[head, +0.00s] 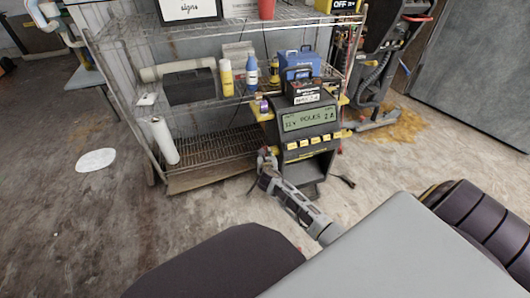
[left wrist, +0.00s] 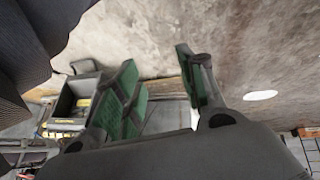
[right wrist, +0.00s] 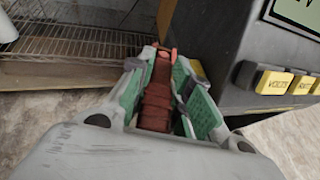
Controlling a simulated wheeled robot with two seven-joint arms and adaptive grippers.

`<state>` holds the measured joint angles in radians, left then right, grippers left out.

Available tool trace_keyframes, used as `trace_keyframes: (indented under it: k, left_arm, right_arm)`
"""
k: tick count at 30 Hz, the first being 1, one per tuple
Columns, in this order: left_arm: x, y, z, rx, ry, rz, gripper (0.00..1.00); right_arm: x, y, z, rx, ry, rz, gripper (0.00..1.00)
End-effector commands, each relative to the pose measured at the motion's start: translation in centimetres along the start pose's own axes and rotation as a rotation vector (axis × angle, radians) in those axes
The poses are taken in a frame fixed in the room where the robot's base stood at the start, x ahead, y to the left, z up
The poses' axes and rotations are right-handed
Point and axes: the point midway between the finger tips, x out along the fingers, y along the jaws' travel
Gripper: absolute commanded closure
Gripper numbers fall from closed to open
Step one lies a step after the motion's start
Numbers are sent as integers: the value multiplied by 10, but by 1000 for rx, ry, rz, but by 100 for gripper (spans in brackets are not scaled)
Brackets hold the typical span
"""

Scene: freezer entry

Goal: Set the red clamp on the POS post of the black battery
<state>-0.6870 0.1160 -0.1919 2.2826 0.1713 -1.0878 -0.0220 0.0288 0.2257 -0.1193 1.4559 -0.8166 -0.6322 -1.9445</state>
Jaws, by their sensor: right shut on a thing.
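My right gripper (head: 267,160) is low in front of the left side of the charger cart, beside the wire rack. In the right wrist view its green-padded fingers are shut on the red clamp (right wrist: 156,95), which lies lengthwise between them. The clamp's jaw end points away from me, near the cart's side panel. The black battery (head: 303,91) sits on top of the cart, above and to the right of the gripper; its POS post is too small to make out. My left gripper (left wrist: 160,85) is open and empty in the left wrist view, and out of the head view.
The dark charger cart (head: 307,145) has a lit display and yellow buttons. A blue box (head: 300,62) stands behind the battery. The wire rack (head: 215,150) to the left holds bottles and a dark box. Another machine (head: 390,50) stands at right. Floor in front is mostly clear.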

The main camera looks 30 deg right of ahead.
Motion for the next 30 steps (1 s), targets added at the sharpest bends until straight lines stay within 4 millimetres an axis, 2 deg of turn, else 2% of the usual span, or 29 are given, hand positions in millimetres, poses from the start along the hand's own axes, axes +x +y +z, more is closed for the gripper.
trace_keyframes:
  k: [14,18,30]
  left_arm:
    - [-9,0,-1,7,-25,-10,60]
    - [-26,2,-12,22,-40,-20,60]
    - [-75,-2,-26,45,-131,-74,60]
  right_arm:
    - [-4,0,11,1,-2,1,100]
    - [-8,0,21,-1,-2,0,100]
    - [-24,0,59,0,-3,0,100]
